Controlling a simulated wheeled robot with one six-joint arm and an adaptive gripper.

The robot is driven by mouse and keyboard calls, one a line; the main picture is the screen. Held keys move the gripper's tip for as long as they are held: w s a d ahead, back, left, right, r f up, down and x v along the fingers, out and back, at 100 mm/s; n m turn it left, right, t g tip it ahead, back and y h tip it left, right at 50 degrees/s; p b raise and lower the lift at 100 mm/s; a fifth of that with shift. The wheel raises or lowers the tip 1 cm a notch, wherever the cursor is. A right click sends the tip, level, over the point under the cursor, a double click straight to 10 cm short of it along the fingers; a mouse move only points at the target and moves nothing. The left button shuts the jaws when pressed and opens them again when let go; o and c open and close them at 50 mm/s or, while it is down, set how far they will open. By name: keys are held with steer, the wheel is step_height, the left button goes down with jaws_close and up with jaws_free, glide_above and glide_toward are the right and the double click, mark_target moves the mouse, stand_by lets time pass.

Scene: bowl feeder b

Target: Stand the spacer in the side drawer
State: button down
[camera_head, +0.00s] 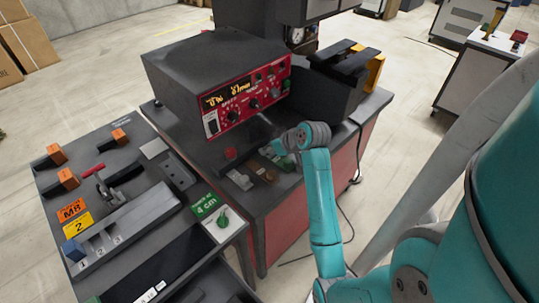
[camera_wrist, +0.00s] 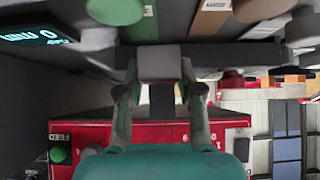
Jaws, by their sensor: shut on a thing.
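My gripper (camera_wrist: 160,80) has its two fingers closed on a pale grey block (camera_wrist: 160,64), which shows between the fingertips in the wrist view. I take this block to be the spacer, but its lower shape is hidden. In the head view my gripper (camera_head: 281,147) is at the front of the red and dark bench, below the machine's red panel, and the block cannot be made out there. A long dark open tray (camera_head: 165,262) at the lower left may be the side drawer; I cannot tell for sure.
A machine with a red control panel (camera_head: 245,103) stands behind my gripper. Small grey and brown fittings (camera_head: 240,180) lie close beside it. The left bench holds orange-ended clamps (camera_head: 68,178), a red-handled toggle (camera_head: 95,172) and a green 4 cm tag (camera_head: 207,205). Open floor lies beyond.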

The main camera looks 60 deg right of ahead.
mark_target(274, 154)
steer(key=shift+f, duration=1.9)
steer(key=shift+f, duration=0.1)
steer(key=c, duration=0.7)
jaws_free()
